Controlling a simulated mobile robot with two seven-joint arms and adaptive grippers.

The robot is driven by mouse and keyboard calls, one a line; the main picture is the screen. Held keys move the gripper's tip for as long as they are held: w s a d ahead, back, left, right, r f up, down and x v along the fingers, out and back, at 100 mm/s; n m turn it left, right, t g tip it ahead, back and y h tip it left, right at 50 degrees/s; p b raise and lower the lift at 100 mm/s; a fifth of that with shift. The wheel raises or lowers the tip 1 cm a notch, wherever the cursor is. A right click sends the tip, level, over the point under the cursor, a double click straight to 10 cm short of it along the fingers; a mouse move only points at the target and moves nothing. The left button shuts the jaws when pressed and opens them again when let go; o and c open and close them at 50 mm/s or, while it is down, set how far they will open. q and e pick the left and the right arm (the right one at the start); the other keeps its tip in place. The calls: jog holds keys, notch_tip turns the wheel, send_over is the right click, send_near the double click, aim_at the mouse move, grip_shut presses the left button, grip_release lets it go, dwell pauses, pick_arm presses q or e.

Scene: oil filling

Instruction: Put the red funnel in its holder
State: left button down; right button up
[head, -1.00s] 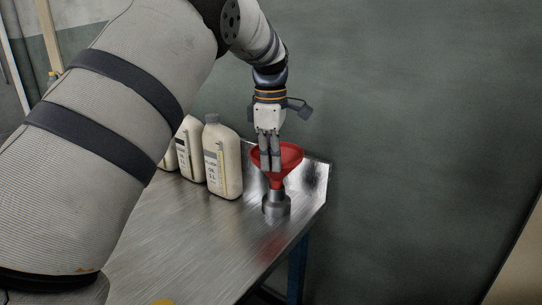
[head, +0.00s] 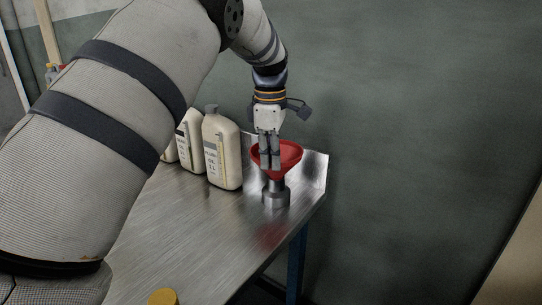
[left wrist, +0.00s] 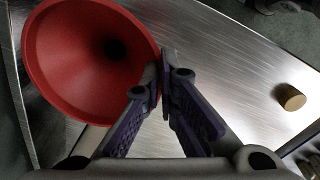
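The red funnel (head: 290,154) is upright at the far right corner of the metal table, with its wide mouth up. My left gripper (head: 270,165) points down at its rim. In the left wrist view the fingertips (left wrist: 161,77) close together on the rim of the funnel (left wrist: 80,60). The grey metal holder (head: 276,196) stands on the table directly below the funnel. The lower end of the funnel meets the holder's top; how deep the spout sits inside cannot be seen. My right gripper is not in view.
Several cream oil bottles, the nearest one (head: 222,152) close to the gripper, stand left of the funnel. A yellow cap (head: 163,297) is at the near edge of view. The middle of the metal table (head: 205,235) is clear. A green wall (head: 420,130) rises behind.

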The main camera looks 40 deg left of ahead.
pick_arm(q)
jog(key=c, duration=2.3)
grip_release()
jog(key=o, duration=0.6)
jog(key=shift+r, duration=0.1)
jog(key=r, duration=1.1)
jog(key=shift+s+d+r, duration=0.15)
jog(key=shift+s+r, duration=0.15)
jog(key=shift+r, duration=0.1)
